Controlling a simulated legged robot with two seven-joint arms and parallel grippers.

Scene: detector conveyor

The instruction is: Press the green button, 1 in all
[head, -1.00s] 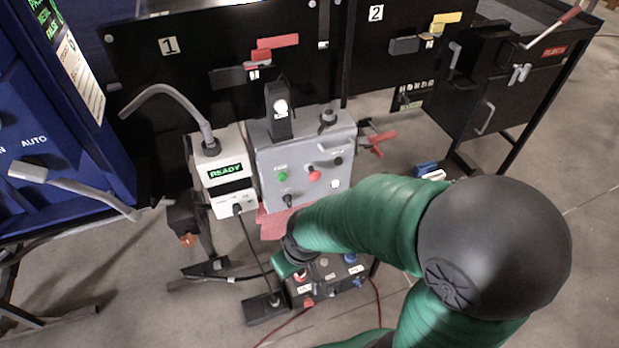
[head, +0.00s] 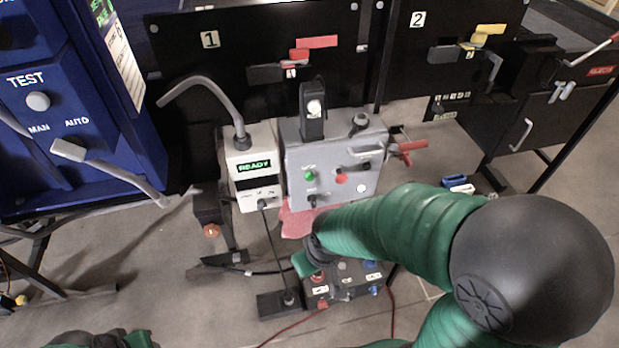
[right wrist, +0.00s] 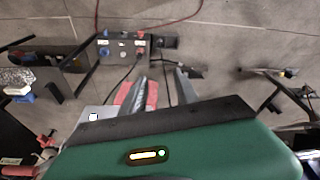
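The green button (head: 309,174) is on the front of a grey control box (head: 335,150), upper left of a red button (head: 341,178). Nothing touches it in the head view. My right arm comes in from the right, and its green hand is in front of and below the box, apart from the button; its fingers are hidden there. In the right wrist view my right gripper (right wrist: 162,76) shows two grey fingers standing apart, with nothing held between them. The green button cannot be made out in that view. A green and black part of my left arm shows at the bottom left edge.
A white box reading READY (head: 256,167) stands left of the grey box. A black box with knobs (head: 345,282) is below, with red cloth (head: 297,220) between. A blue cabinet (head: 75,110) is at left. Black panels stand behind. Cables cross the floor.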

